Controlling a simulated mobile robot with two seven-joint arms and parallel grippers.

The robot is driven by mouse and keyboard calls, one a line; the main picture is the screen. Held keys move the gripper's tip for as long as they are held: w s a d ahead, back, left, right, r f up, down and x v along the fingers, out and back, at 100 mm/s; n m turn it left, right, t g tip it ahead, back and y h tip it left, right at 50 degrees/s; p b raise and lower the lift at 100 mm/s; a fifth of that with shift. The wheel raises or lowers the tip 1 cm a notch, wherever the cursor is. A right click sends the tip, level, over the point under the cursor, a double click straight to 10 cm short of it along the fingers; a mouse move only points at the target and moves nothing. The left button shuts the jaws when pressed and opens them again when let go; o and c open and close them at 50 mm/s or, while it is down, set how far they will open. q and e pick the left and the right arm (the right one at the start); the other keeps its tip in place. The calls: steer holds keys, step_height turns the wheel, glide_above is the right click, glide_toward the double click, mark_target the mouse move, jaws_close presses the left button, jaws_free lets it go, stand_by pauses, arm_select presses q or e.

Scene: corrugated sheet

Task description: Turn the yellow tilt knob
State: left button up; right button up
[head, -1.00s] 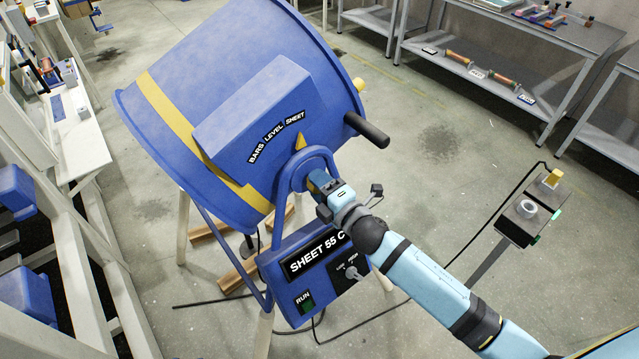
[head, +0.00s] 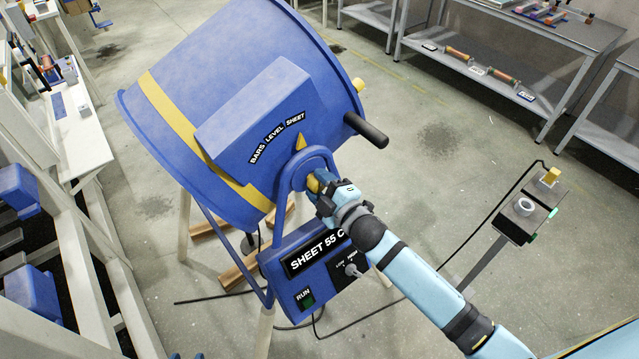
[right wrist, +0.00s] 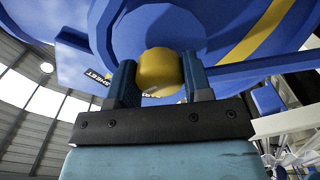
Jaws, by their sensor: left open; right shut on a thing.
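The yellow tilt knob (head: 313,184) sits at the hub on the side of the blue tilting drum (head: 230,60). My right gripper (head: 318,187) comes in from the lower right and is shut on the knob. In the right wrist view the knob (right wrist: 160,72) is between the two fingers of my right gripper (right wrist: 158,80). A yellow pointer (head: 300,142) above the hub stands below the label "BARS LEVEL SHEET" (head: 280,137), near the word "SHEET". Only small tips of my left gripper (head: 187,356) show at the bottom edge, apart from everything.
A control box (head: 318,262) reading "SHEET 55 C", with a small switch and a green RUN button, hangs under the hub. A black handle (head: 366,130) sticks out on the right. A pedestal control (head: 525,208) stands further right. Shelves (head: 500,60) line the back.

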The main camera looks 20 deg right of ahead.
stand_by(0.3)
steer(key=o, duration=0.9)
steer(key=b+v, duration=0.2)
steer(key=v, duration=1.1)
steer(key=shift+s+d+b, duration=0.1)
steer(key=shift+s+b, duration=0.3)
